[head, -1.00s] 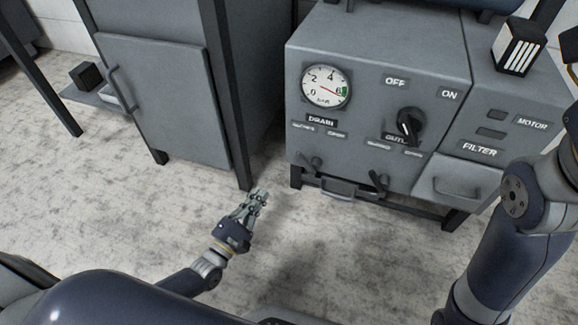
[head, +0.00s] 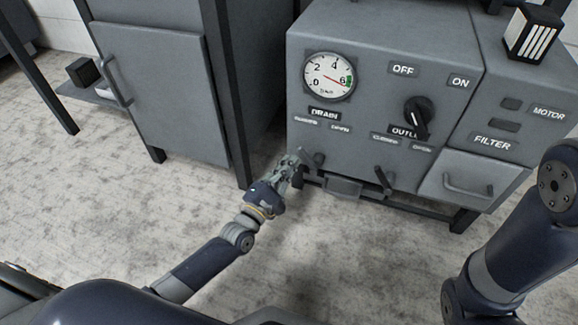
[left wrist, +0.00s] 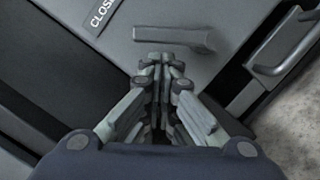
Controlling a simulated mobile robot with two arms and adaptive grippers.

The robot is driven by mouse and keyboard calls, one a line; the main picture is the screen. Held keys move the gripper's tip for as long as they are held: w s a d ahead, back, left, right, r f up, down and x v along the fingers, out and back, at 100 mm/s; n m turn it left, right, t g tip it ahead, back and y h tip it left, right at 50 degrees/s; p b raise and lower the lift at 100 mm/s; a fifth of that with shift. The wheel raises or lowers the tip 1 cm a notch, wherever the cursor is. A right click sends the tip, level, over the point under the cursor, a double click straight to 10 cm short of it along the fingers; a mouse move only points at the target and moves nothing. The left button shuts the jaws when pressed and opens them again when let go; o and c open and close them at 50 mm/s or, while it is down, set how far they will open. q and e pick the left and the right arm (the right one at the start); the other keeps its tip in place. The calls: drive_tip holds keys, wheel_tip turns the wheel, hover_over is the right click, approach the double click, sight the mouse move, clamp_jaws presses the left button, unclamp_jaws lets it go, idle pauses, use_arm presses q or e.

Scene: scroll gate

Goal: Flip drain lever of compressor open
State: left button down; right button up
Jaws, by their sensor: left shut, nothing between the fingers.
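The grey compressor (head: 365,120) stands ahead, with a DRAIN label (head: 324,113) under its round gauge. The drain lever (head: 318,159) is below that label, partly hidden by my left gripper. In the left wrist view the drain lever (left wrist: 175,37) is a dark bar just beyond the fingertips, with part of a CLOSED label (left wrist: 102,14) near it. My left gripper (head: 296,158) is shut and empty beside the lever; it also shows in the left wrist view (left wrist: 162,60). I cannot tell whether it touches the lever. My right gripper is out of view.
A similar outlet lever (head: 384,181) sits to the right, below a black knob (head: 418,113). A handle (left wrist: 287,42) juts out near the gripper in the left wrist view. A grey cabinet (head: 160,90) stands left; the floor in front is clear.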

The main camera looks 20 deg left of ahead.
use_arm(q)
drive_tip(key=shift+d+r, duration=0.1)
drive_tip(key=shift+r, duration=0.05)
idle(0.3)
drive_tip(key=shift+d+r+m+p, duration=0.1)
drive_tip(key=shift+r+m+p, duration=0.1)
drive_tip(key=shift+m+p, duration=0.4)
drive_tip(key=shift+r+p, duration=0.25)
drive_tip(key=shift+p, duration=0.3)
